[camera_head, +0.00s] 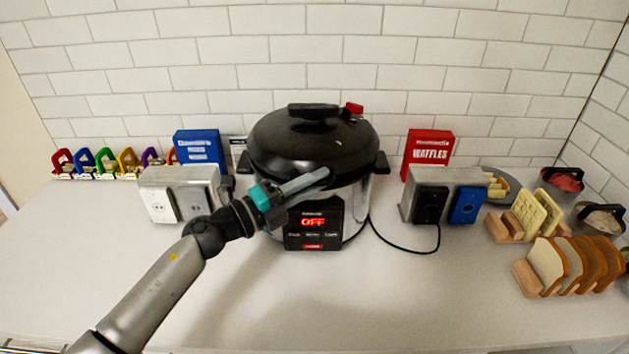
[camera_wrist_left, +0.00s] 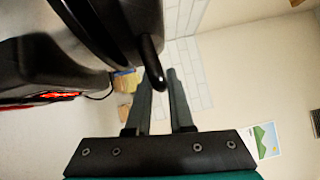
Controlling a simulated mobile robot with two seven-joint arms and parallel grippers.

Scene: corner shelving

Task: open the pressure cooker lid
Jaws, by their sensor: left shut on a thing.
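The pressure cooker (camera_head: 356,205) stands on the counter against the back wall, with a steel body and a front panel reading OFF. Its black lid (camera_head: 285,135) sits on top, with a black top handle (camera_head: 313,112) and a red knob (camera_head: 354,108). My left gripper (camera_head: 322,176) reaches in from the left to the front rim of the lid. In the left wrist view, the fingers of my left gripper (camera_wrist_left: 162,82) are shut on a dark rounded tab (camera_wrist_left: 152,62) that sticks out from the lid's rim. My right gripper is not in view.
Grey outlet boxes (camera_head: 185,190) (camera_head: 440,190) flank the cooker. A blue box (camera_head: 201,148) and a red waffles box (camera_head: 430,150) stand behind them. A black cord (camera_head: 400,247) runs right. Bread racks (camera_head: 570,265) stand at the right. The front counter is clear.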

